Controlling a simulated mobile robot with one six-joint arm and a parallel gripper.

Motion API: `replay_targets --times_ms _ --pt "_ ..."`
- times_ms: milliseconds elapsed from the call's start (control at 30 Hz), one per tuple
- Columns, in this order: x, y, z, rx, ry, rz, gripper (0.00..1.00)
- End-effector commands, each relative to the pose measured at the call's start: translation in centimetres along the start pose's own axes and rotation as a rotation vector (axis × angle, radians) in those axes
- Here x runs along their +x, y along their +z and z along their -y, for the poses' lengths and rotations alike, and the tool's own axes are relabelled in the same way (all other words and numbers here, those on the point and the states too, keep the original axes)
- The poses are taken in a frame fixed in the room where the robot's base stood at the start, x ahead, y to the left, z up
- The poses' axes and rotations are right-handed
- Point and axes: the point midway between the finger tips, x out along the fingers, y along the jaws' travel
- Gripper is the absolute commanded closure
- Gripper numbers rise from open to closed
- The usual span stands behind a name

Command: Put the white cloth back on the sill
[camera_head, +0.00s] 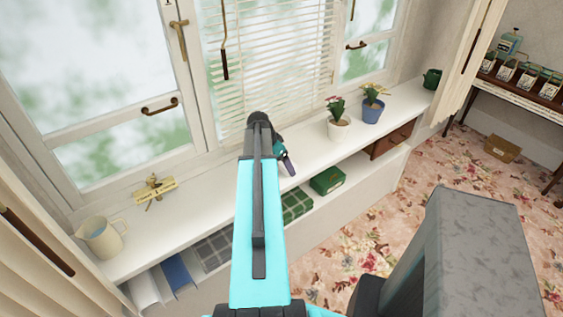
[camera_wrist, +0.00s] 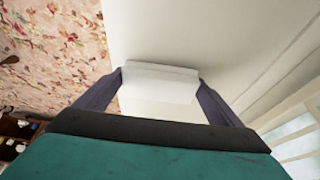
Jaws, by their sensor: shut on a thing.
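The white cloth (camera_wrist: 160,82) shows in the wrist view as a folded white bundle between my two dark fingers. My gripper (camera_head: 288,166) is shut on it. In the head view my arm and gripper hide the cloth. The white sill (camera_head: 190,213) runs under the windows, and my gripper is over its front part, near the middle. The sill also fills much of the wrist view (camera_wrist: 195,35), behind the cloth. I cannot tell whether the cloth touches the sill.
On the sill stand a cream jug (camera_head: 103,238), a small signed ornament (camera_head: 155,189), a white flowerpot (camera_head: 339,129), a blue flowerpot (camera_head: 372,110) and a green pot (camera_head: 432,79). Bare sill lies left of my arm.

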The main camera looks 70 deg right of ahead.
Motion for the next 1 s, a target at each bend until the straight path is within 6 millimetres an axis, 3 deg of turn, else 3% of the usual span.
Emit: replay_targets --times_ms 533,567,600,1000 --pt "0.72 0.27 -0.01 0.000 0.000 0.000 0.39" --pt "0.71 0.26 -0.01 0.000 0.000 0.000 0.09" --pt "0.65 0.23 -0.01 0.000 0.000 0.000 0.03" --pt "0.35 0.09 -0.03 0.001 0.000 0.000 0.00"
